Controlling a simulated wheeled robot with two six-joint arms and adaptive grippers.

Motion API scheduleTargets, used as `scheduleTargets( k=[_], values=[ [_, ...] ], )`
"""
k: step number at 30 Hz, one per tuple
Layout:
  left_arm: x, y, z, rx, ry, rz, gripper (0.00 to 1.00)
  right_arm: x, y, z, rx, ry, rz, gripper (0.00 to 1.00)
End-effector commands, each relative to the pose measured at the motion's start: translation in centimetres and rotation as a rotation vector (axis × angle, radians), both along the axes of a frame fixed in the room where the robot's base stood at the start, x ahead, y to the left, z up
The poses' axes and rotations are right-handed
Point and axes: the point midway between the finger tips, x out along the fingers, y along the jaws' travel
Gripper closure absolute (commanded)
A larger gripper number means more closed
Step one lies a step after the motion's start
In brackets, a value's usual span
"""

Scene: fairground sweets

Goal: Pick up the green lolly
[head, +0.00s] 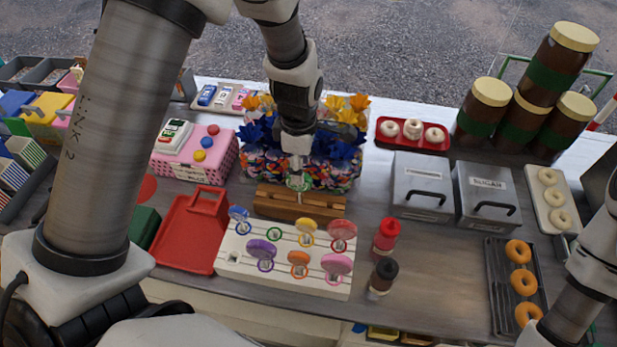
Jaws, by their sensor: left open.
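The white lolly stand (225,268) holds several round lollies, among them blue, yellow, red, purple, orange and pink ones. A green ring (274,234) shows in its back row, with no green disc above it. A small pale green round thing (299,184), perhaps the green lolly, shows at the tips of my left gripper (298,172). The gripper is open and points down over the wooden block behind the stand. I cannot tell whether the green thing is between the fingers. My right gripper is out of view; only its arm shows at the right edge.
The wooden block (300,203) and a flower-topped sweets display stand behind the lolly stand. A red tray (185,235) lies to its left. A red bottle (386,238) and a dark-capped bottle (382,278) stand to its right. Bare counter lies beyond the bottles.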

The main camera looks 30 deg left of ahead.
Motion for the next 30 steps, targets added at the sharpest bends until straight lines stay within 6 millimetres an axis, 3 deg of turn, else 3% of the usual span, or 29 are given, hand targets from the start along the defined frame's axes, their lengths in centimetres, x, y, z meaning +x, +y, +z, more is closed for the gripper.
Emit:
scheduleTargets(
  k=[8, 11, 18, 19, 22, 23, 30],
  values=[
    [0.0, 0.5, -3.8, -0.002, 0.005, 0.001, 0.52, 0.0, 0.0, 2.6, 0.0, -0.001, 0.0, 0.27],
    [0.0, 0.5, -5.6, -0.002, 0.004, 0.001, 0.52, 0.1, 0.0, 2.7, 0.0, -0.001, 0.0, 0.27],
    [0.1, 0.5, -6.2, -0.002, -0.001, 0.001, 0.52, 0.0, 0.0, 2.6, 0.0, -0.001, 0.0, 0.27],
    [0.1, 0.5, -6.2, -0.002, -0.001, 0.001, 0.59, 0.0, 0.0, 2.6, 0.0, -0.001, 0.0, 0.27],
    [0.1, 0.5, -6.2, -0.002, -0.001, 0.001, 0.95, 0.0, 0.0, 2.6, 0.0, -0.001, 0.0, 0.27],
    [0.1, 0.5, -6.2, -0.002, -0.001, 0.001, 1.0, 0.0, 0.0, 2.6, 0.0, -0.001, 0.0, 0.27],
    [0.1, 0.5, -6.2, -0.002, -0.001, 0.001, 1.0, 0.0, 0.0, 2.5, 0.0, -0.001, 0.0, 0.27]
  ],
)
